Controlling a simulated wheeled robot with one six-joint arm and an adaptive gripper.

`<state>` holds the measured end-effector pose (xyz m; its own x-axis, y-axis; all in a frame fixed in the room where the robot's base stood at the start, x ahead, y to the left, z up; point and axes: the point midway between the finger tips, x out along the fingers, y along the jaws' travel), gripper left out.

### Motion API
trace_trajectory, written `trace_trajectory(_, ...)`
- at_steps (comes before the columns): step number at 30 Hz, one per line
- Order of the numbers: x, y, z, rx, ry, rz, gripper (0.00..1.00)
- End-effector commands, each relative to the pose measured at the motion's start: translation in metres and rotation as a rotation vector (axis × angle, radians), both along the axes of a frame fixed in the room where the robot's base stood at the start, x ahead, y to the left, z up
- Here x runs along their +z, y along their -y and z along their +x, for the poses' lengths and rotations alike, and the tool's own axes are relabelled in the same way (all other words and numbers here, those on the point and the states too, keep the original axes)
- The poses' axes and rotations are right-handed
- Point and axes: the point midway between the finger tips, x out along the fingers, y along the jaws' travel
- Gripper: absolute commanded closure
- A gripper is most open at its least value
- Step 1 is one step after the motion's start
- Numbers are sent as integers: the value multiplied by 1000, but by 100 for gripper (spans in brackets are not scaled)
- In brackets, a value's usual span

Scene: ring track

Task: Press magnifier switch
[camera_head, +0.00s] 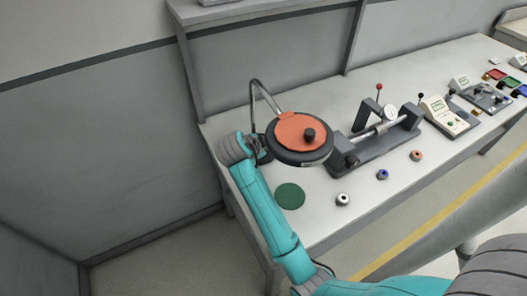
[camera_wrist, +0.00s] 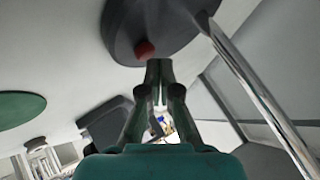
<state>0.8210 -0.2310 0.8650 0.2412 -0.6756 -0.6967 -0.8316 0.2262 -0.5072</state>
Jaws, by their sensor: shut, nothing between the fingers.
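The magnifier (camera_head: 300,155) stands at the left end of the table, with a dark round head, an orange top and a bent metal stem (camera_head: 257,92). In the wrist view its dark round base (camera_wrist: 125,28) carries a red switch (camera_wrist: 145,50), and the metal stem (camera_wrist: 262,95) rises at the right. My gripper (camera_wrist: 158,65) is shut and empty, its fingertips very close to the red switch; I cannot tell whether they touch it. In the head view my arm reaches in left of the magnifier head, and the fingertips and switch are hidden.
A green disc (camera_head: 290,196) lies on the table (camera_head: 330,225) in front of the magnifier. A dark fixture (camera_head: 380,143) stands to its right. A wall is close behind.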

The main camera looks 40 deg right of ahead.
Motion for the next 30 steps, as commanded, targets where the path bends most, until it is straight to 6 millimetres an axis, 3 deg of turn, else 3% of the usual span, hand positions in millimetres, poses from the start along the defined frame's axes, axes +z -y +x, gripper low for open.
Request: trace_trajectory(30, -9, 0, 0, 0, 0, 0, 100)
